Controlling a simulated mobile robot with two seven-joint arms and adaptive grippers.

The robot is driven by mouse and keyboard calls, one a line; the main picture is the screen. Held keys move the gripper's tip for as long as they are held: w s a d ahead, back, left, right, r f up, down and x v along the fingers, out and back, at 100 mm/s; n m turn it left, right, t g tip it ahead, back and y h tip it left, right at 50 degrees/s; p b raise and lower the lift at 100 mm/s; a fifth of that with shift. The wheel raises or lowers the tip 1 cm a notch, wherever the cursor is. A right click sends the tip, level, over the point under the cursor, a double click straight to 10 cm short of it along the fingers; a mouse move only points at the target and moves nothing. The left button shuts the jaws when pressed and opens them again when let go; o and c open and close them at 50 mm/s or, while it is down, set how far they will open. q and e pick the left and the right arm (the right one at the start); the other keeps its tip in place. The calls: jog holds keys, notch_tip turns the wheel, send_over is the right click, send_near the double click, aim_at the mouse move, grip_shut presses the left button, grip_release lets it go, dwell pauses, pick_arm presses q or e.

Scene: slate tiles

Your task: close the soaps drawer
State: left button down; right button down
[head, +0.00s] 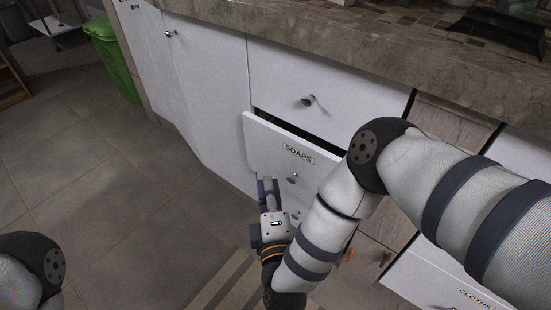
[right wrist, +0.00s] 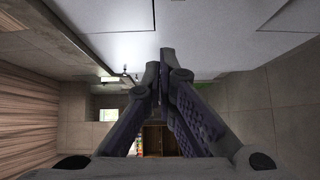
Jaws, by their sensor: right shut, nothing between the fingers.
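The soaps drawer (head: 268,139) is a white drawer front with a "SOAPS" label and a small round knob (head: 292,179). It stands pulled out from the white cabinet, with a dark gap along its top edge. My right gripper (head: 266,182) is in front of the cabinet at the drawer's lower left in the head view. Its fingers are shut and empty, and they also show shut in the right wrist view (right wrist: 164,62). I cannot tell whether they touch the drawer. My right forearm hides the drawer's right end. My left gripper is out of view.
A stone counter (head: 330,45) runs above the cabinet. A closed drawer (head: 350,90) sits above the soaps drawer. A drawer labelled "CLOTHS" (head: 440,289) is at lower right. A green bin (head: 112,62) stands at the far left. The tiled floor (head: 110,190) on the left is clear.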

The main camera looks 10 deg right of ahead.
aim_at(287, 132)
jog(key=w+d, duration=0.1)
jog(key=w, duration=0.3)
jog(key=w+d+b, duration=0.1)
jog(key=w+d, duration=0.1)
jog(key=w, duration=0.2)
jog(key=w+d+b, duration=0.1)
jog(key=w, duration=0.3)
jog(key=shift+w+d+r, duration=0.25)
jog(key=shift+w, duration=0.15)
jog(key=w+d, duration=0.2)
jog(key=d, duration=0.1)
jog(key=shift+w+d, duration=0.15)
jog(key=shift+w, duration=0.15)
jog(key=shift+w+d+r, duration=0.15)
jog(key=shift+w+d, duration=0.05)
jog(key=shift+d, duration=0.1)
